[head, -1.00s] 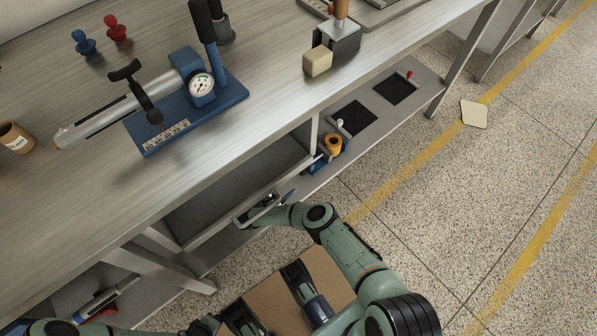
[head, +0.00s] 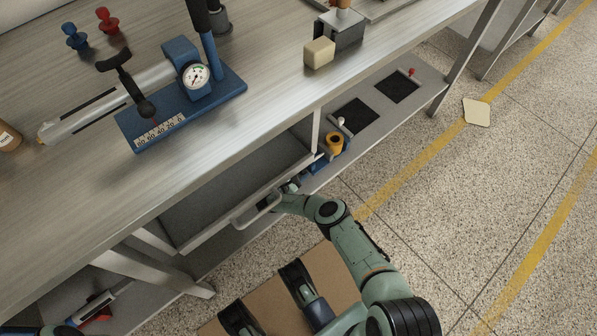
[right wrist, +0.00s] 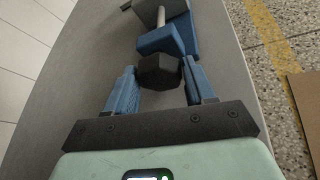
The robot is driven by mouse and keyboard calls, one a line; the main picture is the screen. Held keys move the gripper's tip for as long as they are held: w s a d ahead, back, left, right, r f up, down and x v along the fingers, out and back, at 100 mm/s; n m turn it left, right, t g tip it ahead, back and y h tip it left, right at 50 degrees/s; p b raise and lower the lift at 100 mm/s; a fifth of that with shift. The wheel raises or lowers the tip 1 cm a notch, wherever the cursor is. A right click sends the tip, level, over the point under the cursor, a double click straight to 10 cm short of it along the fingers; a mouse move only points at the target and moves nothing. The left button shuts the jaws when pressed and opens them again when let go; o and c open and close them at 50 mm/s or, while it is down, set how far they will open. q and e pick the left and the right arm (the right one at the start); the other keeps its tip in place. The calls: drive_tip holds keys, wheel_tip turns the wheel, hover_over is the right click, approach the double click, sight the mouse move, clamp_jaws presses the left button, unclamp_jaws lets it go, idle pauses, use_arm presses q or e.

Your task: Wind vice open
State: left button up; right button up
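A small blue vice-like device (head: 318,166) with a yellow-orange round part (head: 334,142) stands on the lower shelf, partly hidden by the bench. My right gripper (head: 290,186) reaches in under the bench beside it. In the right wrist view, a blue body (right wrist: 172,38) with a metal rod (right wrist: 161,16) lies beyond the blue fingers. A dark faceted knob (right wrist: 158,72) sits between the fingertips of my right gripper (right wrist: 160,88). The fingers are apart, close to the knob on both sides; I see no clear grip. My left gripper is out of view.
Above, a blue gauge device (head: 180,105) and a cream block (head: 319,53) stand on the bench (head: 120,185). Dark pads (head: 355,115) and a red-topped part (head: 412,72) are on the lower shelf.

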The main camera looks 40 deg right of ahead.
drive_tip(key=c, duration=0.5)
drive_tip(key=shift+w+a+n+g, duration=0.1)
drive_tip(key=shift+w+n+g, duration=0.05)
drive_tip(key=shift+n+g, duration=1.25)
drive_tip(key=shift+n, duration=0.4)
drive_tip(key=o, duration=1)
drive_tip(key=shift+o, duration=0.2)
